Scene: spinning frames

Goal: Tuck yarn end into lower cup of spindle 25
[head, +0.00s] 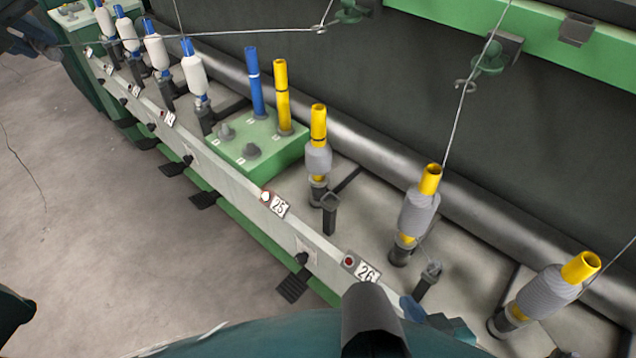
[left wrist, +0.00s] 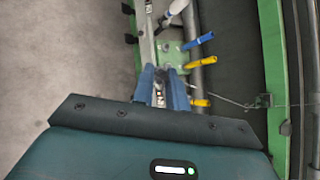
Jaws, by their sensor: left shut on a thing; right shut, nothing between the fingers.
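Spindle 25 (head: 318,160) stands by the number plate 25 (head: 279,205), a yellow tube with grey yarn on it. Its lower cup (head: 317,186) is the dark piece below the yarn. A thin pale yarn (head: 230,33) runs from a wire guide leftwards to my left gripper (head: 58,44) at the top left. My left gripper is shut on the yarn end, well away from the cup. Its blue fingers also show in the left wrist view (left wrist: 163,72); the yarn end between them is too small to see. My right gripper (head: 430,314) is shut and empty at the bottom, partly hidden.
Spindle 26 (head: 418,215) and another grey-wound spindle (head: 548,292) stand to the right. Several white bobbins (head: 194,75) stand to the left. A green box (head: 262,152) with a blue and a yellow tube is between. Dark pedals (head: 292,287) line the rail. The floor (head: 100,220) is open.

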